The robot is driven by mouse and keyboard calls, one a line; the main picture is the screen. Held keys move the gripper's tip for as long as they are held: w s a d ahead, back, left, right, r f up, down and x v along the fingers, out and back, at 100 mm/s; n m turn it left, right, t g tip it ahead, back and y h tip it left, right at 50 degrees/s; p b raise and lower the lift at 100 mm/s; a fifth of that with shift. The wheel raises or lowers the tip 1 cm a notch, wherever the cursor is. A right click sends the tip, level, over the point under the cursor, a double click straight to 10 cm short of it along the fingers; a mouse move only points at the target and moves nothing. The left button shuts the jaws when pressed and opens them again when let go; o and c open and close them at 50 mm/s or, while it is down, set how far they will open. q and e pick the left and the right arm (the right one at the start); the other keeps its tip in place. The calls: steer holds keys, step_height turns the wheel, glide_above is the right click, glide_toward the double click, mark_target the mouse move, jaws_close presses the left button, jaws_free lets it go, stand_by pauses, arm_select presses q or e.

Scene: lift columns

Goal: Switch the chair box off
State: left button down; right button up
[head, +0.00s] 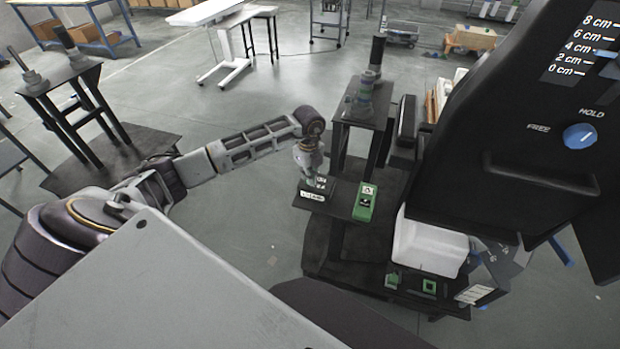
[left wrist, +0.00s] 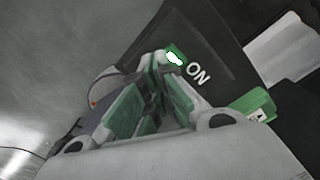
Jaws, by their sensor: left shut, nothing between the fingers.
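My left gripper (head: 318,182) is shut and empty, its fingers pointing down over the left part of a small black shelf (head: 338,204). In the left wrist view the gripper's green-padded fingers (left wrist: 160,62) end close to a small green switch (left wrist: 175,55) with a bright white patch. White letters "ON" (left wrist: 199,73) stand beside it on a black surface. I cannot tell whether the fingertips touch the switch. In the head view the gripper partly hides white-marked labels (head: 313,195) on the shelf; their words are too small to read. My right gripper is out of view.
A green box (head: 364,203) with a white label sits just right of the gripper. A black stand (head: 361,112) bearing a cylindrical stack rises behind. A tall black panel with a blue FREE/HOLD knob (head: 579,136) and a white bin (head: 430,245) are at right.

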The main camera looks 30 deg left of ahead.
arm_select(q)
steer(key=shift+r+p, duration=2.1)
steer(key=shift+r, duration=1.3)
steer(key=shift+m, duration=0.3)
